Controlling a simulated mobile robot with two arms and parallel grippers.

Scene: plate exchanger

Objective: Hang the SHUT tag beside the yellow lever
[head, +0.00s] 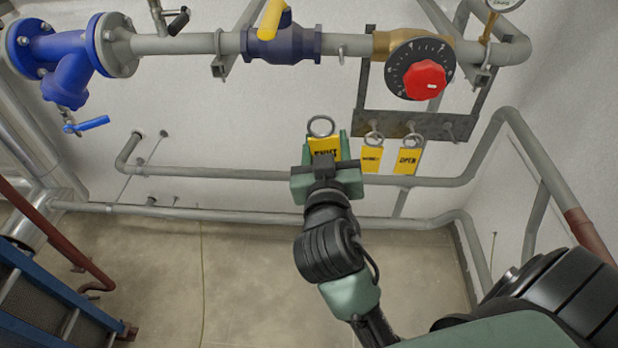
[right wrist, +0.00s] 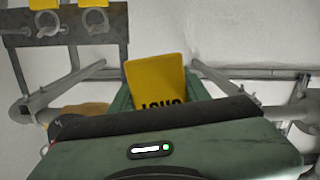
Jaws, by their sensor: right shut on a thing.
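The yellow SHUT tag (head: 325,144) with its metal ring on top is held upright in my right gripper (head: 325,160), in front of the wall. In the right wrist view the same tag (right wrist: 155,80) shows its lettering upside down between the fingers. The yellow lever (head: 272,20) sits on a dark blue valve (head: 282,46) on the upper pipe, up and left of the tag. A small grey peg (head: 341,54) juts from the pipe just right of that valve. My left gripper is not in view.
A perforated bracket (head: 390,123) carries the OPEN tag (head: 408,160) and another yellow tag (head: 371,159). A red knob (head: 425,80) on a black dial is above it. A lower pipe (head: 240,174) runs behind my gripper. The wall left of my gripper is mostly clear.

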